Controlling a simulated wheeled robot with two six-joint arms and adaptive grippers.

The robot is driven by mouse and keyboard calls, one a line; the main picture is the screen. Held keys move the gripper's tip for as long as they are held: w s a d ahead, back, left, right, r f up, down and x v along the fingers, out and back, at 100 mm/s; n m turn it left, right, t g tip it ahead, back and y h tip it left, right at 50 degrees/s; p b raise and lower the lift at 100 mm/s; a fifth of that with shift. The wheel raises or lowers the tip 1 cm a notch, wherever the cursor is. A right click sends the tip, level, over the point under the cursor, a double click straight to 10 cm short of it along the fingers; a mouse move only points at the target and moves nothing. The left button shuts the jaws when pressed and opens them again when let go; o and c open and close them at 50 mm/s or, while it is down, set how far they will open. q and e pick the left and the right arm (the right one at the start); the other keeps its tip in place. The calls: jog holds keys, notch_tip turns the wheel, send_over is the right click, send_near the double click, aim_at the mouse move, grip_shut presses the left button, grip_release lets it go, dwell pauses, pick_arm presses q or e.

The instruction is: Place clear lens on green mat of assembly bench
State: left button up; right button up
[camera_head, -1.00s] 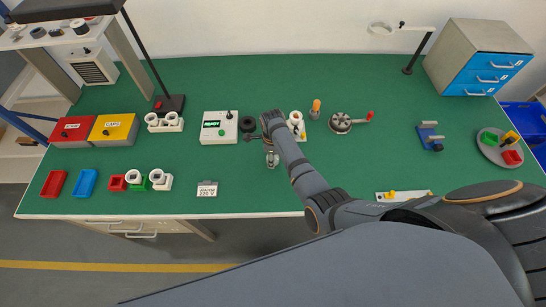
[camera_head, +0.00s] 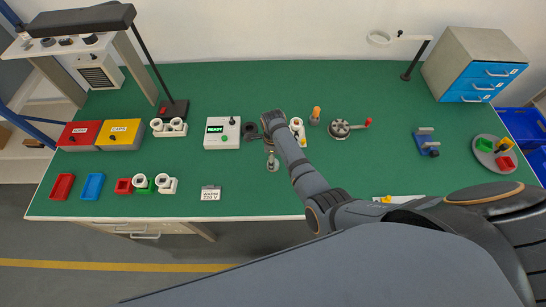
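The green mat (camera_head: 330,185) covers the bench top. My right arm reaches across it from the lower right. Its gripper (camera_head: 257,132) is over the middle of the bench, largely hidden behind my own wrist, so I cannot tell whether it is open or shut. A small grey and clear upright piece (camera_head: 272,163) stands just in front of it, apparently on the mat; I cannot tell whether it is the clear lens. No other clear lens can be made out. My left gripper is not in view.
A white READY tester (camera_head: 222,143) stands left of my gripper. White ring parts (camera_head: 297,126) and an orange-topped item (camera_head: 315,114) are close on its right. Red (camera_head: 80,134) and yellow (camera_head: 120,131) boxes stand at left.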

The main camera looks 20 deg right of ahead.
notch_tip(320, 180, up, 5)
jog(key=shift+f+p, duration=0.1)
jog(key=shift+p, duration=1.05)
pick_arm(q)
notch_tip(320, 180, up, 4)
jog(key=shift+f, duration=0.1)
pick_arm(e)
notch_tip(320, 180, up, 3)
jog(key=shift+r, duration=0.2)
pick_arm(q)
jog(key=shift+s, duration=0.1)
